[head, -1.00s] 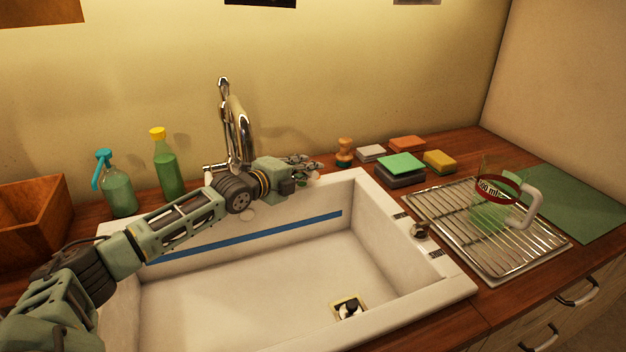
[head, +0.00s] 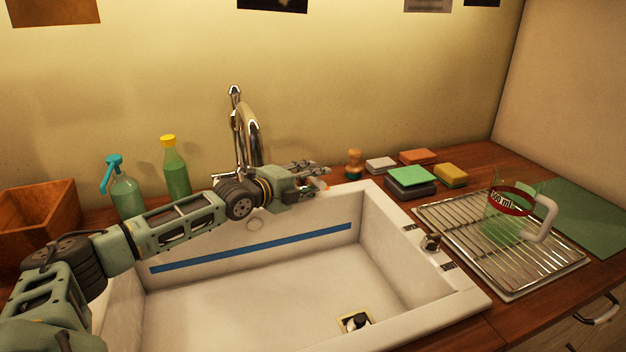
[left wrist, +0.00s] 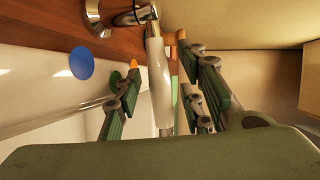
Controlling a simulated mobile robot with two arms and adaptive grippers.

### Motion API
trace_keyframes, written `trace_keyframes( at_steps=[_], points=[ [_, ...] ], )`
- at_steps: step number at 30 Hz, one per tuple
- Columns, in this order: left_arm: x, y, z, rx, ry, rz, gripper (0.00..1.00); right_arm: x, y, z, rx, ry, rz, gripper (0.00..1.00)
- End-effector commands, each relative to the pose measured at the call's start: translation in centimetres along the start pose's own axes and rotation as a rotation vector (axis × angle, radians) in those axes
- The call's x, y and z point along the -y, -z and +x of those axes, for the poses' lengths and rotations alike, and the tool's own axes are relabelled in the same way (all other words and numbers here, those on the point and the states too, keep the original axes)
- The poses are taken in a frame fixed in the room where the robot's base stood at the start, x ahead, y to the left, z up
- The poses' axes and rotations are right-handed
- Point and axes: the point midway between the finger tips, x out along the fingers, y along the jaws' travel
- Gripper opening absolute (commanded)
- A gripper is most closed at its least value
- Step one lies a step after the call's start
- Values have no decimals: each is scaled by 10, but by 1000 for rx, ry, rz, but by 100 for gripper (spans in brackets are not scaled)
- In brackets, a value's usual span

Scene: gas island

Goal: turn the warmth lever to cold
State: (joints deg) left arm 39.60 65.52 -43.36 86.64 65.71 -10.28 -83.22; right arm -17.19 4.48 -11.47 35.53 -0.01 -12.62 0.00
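The chrome faucet (head: 250,135) stands behind the sink. My left gripper (head: 318,176) reaches over the sink's back rim, to the right of the faucet. In the left wrist view, a lever with a white handle (left wrist: 158,80) extends from a chrome fitting (left wrist: 105,14). The handle lies between the fingers of my left gripper (left wrist: 160,52), which are spread with gaps on both sides. Contact is not clear. My right gripper is not in view.
The white sink (head: 375,215) lies below my arm. Bottles (head: 176,175) stand at the left beside a wooden box (head: 38,215). A brush (head: 354,163) and sponges (head: 412,177) sit behind right. A measuring jug (head: 512,215) stands on the drying rack (head: 480,255).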

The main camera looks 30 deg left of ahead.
Motion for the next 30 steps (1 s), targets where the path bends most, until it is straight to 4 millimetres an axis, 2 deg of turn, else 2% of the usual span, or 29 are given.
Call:
trace_keyframes(
  at_steps=[8,19,30],
  points=[
    [-2,-1,-4,1,-3,1,36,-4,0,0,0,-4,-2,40],
    [-3,-1,-51,1,-7,4,36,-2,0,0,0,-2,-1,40],
    [-2,-1,-73,1,-3,1,36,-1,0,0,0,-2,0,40]
  ],
)
